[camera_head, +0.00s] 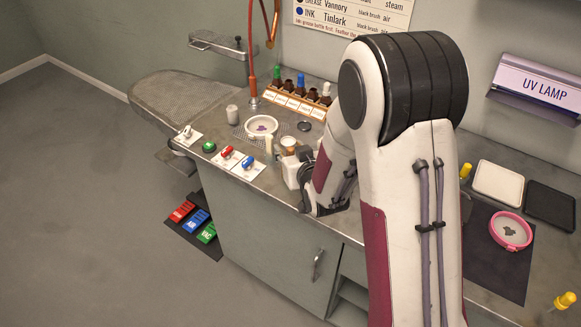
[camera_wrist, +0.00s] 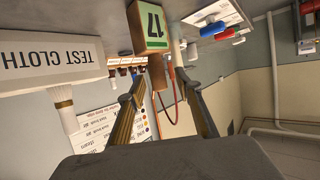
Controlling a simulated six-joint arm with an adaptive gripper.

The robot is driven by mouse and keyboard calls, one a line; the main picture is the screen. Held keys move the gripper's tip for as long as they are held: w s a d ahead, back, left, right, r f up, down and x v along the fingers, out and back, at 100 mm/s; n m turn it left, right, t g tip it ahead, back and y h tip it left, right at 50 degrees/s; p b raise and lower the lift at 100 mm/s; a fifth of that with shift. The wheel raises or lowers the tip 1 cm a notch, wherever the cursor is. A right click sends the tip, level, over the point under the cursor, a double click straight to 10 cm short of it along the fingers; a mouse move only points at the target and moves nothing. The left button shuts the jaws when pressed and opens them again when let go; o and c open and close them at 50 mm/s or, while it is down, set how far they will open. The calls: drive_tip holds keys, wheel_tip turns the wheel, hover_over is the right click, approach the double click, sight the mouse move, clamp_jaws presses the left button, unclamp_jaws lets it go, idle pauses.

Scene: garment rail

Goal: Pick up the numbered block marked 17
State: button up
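The numbered block marked 17 (camera_wrist: 150,28) shows at the top of the wrist view, wooden-sided with a green face bearing a dark 17. It lies beyond my gripper's fingertips (camera_wrist: 160,78), roughly in line with the gap between them, and I see no contact. My gripper's two fingers are spread apart with nothing held between them. In the head view my arm covers much of this part of the bench, and I cannot make out the block or the fingertips clearly there.
A white TEST CLOTH box (camera_wrist: 50,62) stands left of the block in the wrist view. On the bench are a white dish (camera_head: 261,126), a rack of bottles (camera_head: 297,102), and red and blue switches (camera_head: 227,153). A pink hoop (camera_head: 510,231) lies at right.

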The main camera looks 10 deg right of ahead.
clamp_jaws()
drive_tip(key=shift+r, duration=0.15)
drive_tip(key=shift+r, duration=4.9)
